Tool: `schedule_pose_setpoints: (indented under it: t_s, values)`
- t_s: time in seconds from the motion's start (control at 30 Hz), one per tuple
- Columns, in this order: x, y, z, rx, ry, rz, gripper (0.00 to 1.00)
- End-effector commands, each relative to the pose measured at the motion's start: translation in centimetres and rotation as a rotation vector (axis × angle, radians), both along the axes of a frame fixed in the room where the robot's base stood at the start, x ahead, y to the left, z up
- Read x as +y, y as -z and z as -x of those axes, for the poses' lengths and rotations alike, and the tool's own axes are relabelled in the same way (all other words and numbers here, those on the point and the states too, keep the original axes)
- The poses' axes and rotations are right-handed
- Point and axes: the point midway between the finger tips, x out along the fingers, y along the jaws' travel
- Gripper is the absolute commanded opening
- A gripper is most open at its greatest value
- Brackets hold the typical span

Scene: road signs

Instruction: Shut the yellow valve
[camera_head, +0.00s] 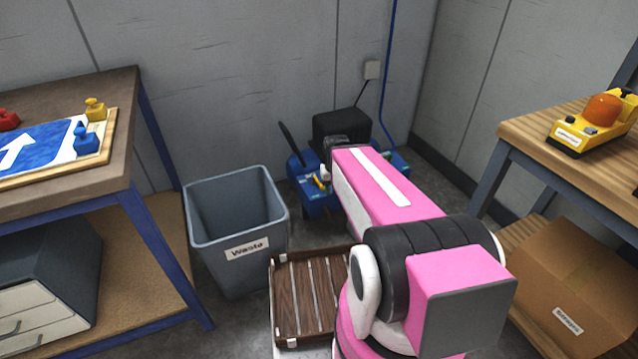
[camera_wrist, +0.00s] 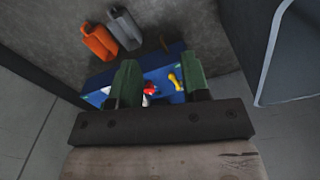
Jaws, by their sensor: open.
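The yellow valve handle (camera_head: 320,183) shows on a blue machine (camera_head: 315,206) on the floor by the back wall, just left of the end of my pink arm. In the wrist view the yellow handle (camera_wrist: 174,80) lies between my green fingers, nearer the right one, beside a red part (camera_wrist: 150,89) on the blue surface (camera_wrist: 162,76). My gripper (camera_wrist: 161,78) is open, with nothing held between its fingers. I cannot tell how far its tips are from the handle. In the head view my arm hides part of the machine.
A grey waste bin (camera_head: 235,262) stands left of the machine, with a wooden slatted crate (camera_head: 308,300) in front. Workbenches stand left (camera_head: 70,190) and right (camera_head: 520,130). A cardboard box (camera_head: 575,280) sits low at right. Orange (camera_wrist: 100,42) and grey (camera_wrist: 124,28) objects lie beyond my fingers.

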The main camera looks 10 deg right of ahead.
Motion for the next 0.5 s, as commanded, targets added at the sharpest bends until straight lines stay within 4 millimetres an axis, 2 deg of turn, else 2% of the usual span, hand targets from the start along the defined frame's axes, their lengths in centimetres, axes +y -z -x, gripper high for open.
schedule_pose_setpoints:
  t_s: [0.13,0.17,0.2,0.27,0.3,0.37,0.5]
  values:
    - [0.0,0.0,0.0,0.0,0.0,0.0,0.43]
    - [0.0,0.0,0.0,0.0,0.0,0.0,0.39]
    - [0.0,0.0,0.0,0.0,0.0,-0.001,0.26]
    - [-0.1,0.2,-0.3,-0.001,-0.002,-0.005,0.07]
    - [-0.1,0.4,-0.7,-0.002,-0.004,-0.012,0.0]
    - [-0.3,0.9,-1.7,-0.005,-0.01,-0.03,0.0]
    - [-1.2,3.2,-5.7,-0.028,-0.04,-0.109,0.0]
